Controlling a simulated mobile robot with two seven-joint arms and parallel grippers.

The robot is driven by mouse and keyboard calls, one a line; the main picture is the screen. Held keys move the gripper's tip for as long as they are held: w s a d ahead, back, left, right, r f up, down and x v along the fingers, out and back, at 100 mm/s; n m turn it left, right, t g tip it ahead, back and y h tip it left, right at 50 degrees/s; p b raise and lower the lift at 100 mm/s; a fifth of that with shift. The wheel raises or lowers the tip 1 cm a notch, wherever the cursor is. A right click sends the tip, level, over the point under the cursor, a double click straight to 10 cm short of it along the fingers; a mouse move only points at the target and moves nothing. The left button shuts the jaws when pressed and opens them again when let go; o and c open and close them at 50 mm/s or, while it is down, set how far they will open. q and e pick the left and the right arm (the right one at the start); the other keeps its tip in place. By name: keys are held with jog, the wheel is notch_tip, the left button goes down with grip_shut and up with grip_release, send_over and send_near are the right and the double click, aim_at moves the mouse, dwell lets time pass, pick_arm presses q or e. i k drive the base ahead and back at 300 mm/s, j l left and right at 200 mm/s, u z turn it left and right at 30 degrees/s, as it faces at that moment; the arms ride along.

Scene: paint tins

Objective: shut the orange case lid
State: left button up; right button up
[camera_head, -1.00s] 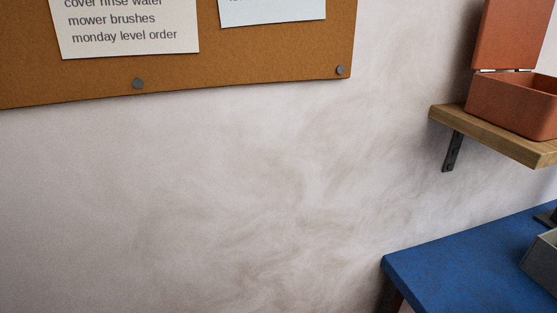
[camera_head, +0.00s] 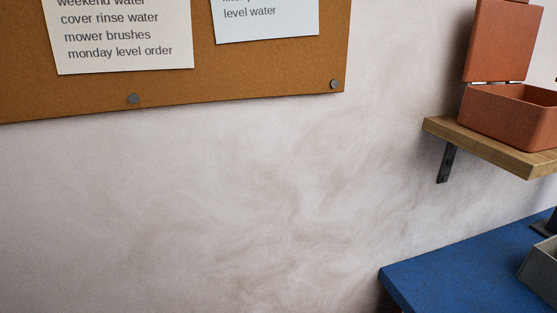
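The orange case (camera_head: 505,120) sits on a wooden wall shelf at the right side of the head view. Its lid (camera_head: 502,42) stands upright, open, behind the box, against the wall side. The top of the lid is cut by the upper picture edge. The right end of the case is at or past the picture's right edge. Neither of my grippers shows in the view.
The wooden shelf (camera_head: 490,149) hangs on a dark bracket (camera_head: 446,162). Below it is a blue tabletop (camera_head: 455,268) with a grey box (camera_head: 541,268) at the right edge. A cork board (camera_head: 250,75) with notes hangs upper left. The wall between is bare.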

aim_at(504, 36)
jog(key=z, duration=1.3)
